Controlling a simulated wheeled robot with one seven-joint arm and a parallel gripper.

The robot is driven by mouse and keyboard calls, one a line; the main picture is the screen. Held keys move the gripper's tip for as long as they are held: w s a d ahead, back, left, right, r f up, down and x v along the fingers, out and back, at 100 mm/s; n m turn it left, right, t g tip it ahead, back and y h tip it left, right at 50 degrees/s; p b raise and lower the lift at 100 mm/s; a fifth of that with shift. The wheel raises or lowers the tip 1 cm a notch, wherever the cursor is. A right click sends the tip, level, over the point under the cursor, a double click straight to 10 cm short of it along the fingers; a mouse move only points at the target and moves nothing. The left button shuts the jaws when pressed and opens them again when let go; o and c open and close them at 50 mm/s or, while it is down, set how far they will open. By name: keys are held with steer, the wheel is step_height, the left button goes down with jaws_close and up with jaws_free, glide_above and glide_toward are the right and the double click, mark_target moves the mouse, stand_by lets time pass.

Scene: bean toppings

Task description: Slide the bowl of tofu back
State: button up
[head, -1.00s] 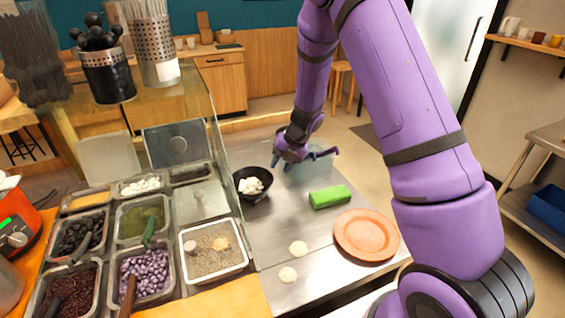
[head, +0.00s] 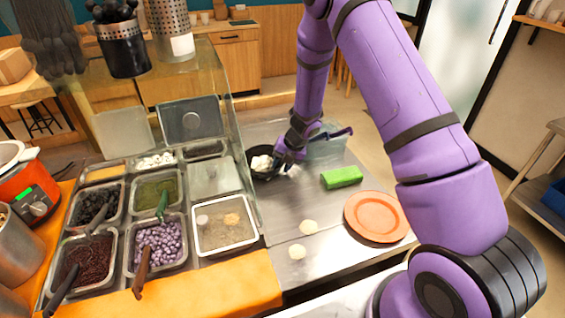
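The black bowl (head: 262,176) with white tofu pieces (head: 261,162) stands on the steel counter, beside the glass guard of the topping station. My purple gripper (head: 287,163) is at the bowl's right side, at or very near its rim, and covers part of it. I cannot tell whether it touches the bowl. The fingers are small and partly hidden, so their opening cannot be made out.
A clear bluish container (head: 326,146) stands just behind and right of my gripper. A green block (head: 342,177), an orange plate (head: 376,216) and two pale round pieces (head: 308,227) lie nearer on the counter (head: 290,205). Topping trays (head: 160,245) fill the left.

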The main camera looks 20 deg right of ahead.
jaws_close()
steer(key=shift+s+d, duration=0.5)
steer(key=shift+d, duration=0.25)
jaws_free()
steer(key=shift+r, duration=0.1)
